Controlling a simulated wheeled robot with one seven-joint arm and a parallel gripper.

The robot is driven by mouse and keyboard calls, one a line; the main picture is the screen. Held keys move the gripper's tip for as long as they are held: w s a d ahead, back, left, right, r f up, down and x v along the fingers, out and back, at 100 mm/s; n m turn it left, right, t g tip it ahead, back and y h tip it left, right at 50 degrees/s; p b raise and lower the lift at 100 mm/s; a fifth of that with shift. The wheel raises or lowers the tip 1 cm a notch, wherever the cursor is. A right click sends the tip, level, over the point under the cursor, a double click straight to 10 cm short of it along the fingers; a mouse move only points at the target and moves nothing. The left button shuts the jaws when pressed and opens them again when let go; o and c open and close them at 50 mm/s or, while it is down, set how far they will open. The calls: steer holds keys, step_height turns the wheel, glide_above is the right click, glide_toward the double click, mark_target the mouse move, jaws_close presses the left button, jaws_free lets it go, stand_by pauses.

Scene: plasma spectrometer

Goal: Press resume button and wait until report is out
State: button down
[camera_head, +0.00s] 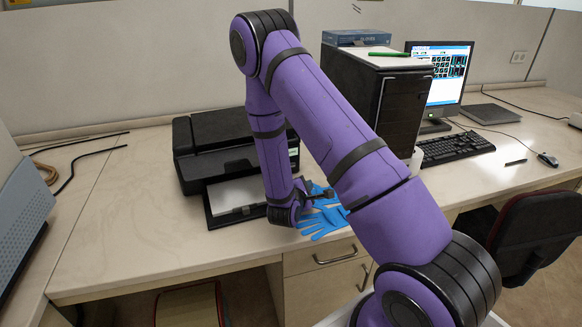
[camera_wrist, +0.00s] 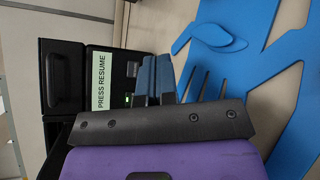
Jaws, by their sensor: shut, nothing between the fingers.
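The black printer (camera_head: 225,135) stands on the desk behind my forearm. A white sheet (camera_head: 236,193) lies in its front tray; I cannot tell whether it is printed. In the wrist view, the printer's dark panel (camera_wrist: 121,62) carries a pale green display (camera_wrist: 100,82) reading "PRESS RESUME". Small lit or light-coloured spots sit on the panel beside the display; which is the resume button is unclear. My gripper (camera_wrist: 155,58) is shut and empty, its fingers pointing toward the panel's side. Contact cannot be made out. In the head view my gripper is low by the printer's front right corner.
Blue gloves (camera_head: 325,222) lie on the desk right beside my wrist and fill the right of the wrist view. A black computer tower (camera_head: 402,105), monitor (camera_head: 446,65) and keyboard (camera_head: 455,147) stand to the right. Bare desk (camera_head: 110,225) lies left of the printer.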

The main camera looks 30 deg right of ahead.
glide_toward(298, 163)
steer(key=shift+w+d+f, duration=0.25)
steer(key=shift+d+f, duration=0.1)
steer(key=shift+d, duration=0.4)
steer(key=shift+w+d+f, duration=0.2)
steer(key=shift+d+f, duration=0.1)
steer(key=shift+d, duration=0.4)
steer(key=shift+w+d+f, duration=0.25)
steer(key=shift+d+f, duration=0.1)
steer(key=shift+d, duration=0.4)
steer(key=shift+w, duration=0.1)
stand_by(0.7)
steer(key=shift+w+d, duration=0.1)
steer(key=shift+w, duration=0.2)
steer(key=shift+w, duration=0.2)
stand_by(0.5)
steer(key=shift+w+d+r, duration=0.15)
steer(key=shift+w+r, duration=0.15)
steer(key=shift+w, duration=0.05)
stand_by(0.8)
steer(key=shift+s, duration=0.15)
steer(key=shift+s+f, duration=0.25)
steer(key=shift+s, duration=0.3)
